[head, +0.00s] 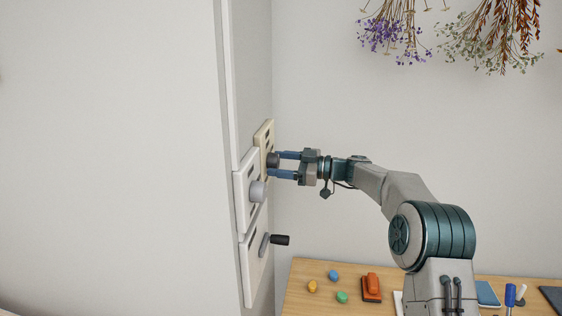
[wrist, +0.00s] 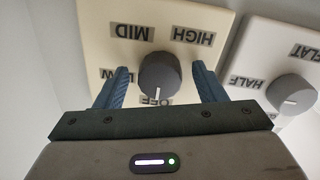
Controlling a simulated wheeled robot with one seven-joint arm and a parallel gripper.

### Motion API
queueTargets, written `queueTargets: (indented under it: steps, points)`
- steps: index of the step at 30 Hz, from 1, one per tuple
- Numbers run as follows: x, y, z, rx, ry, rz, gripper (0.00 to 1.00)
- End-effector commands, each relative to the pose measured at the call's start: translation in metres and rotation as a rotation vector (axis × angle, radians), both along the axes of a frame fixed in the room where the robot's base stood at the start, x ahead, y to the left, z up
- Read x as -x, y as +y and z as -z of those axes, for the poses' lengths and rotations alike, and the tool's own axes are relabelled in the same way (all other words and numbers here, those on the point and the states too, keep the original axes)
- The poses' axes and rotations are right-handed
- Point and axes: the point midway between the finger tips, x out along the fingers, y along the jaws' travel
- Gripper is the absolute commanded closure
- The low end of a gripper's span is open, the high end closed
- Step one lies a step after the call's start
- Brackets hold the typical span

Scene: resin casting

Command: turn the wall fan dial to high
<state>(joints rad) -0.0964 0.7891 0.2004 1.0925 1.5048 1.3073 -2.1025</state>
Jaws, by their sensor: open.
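The fan dial is a dark grey round knob (wrist: 159,73) on a cream plate labelled OFF, LOW, MID and HIGH, which appear upside down in the wrist view. Its white mark points down in that view, toward the partly hidden OFF label (wrist: 156,101). In the head view the cream plate (head: 264,136) is the farthest panel on the wall's edge, with the dark knob (head: 273,160) on it. My gripper (head: 276,165) is open, reaching left toward the knob. In the wrist view its blue fingers stand on either side of the knob, with visible gaps. The LOW label is partly covered by the left finger.
A white plate with a light grey knob (head: 257,192) sits close beside the cream one, nearer the head camera; its labels include HALF and FLAT. Below is a panel with a black-handled crank (head: 280,240). A wooden table (head: 320,298) holds small coloured items.

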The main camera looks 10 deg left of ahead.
Motion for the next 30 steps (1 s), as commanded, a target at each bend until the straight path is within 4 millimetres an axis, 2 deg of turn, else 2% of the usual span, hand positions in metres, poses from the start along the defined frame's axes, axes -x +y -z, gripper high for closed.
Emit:
queueTargets:
  steps: [6, 7, 9, 12, 23, 30]
  points:
    - [0.0, 0.0005, 0.0001, 0.0, 0.0, 0.0, 0.36]
    - [0.0, 0.0005, 0.0001, 0.0, 0.0, 0.0, 0.39]
    - [0.0, 0.0004, 0.0, 0.0, 0.0, 0.0, 0.58]
    - [0.0, 0.0004, -0.0001, 0.0, 0.0, 0.0, 0.81]
    - [0.0001, -0.0001, 0.0008, 0.0, 0.04, 0.001, 0.81]
    - [0.0004, -0.0006, 0.0022, 0.008, 0.181, 0.003, 0.81]
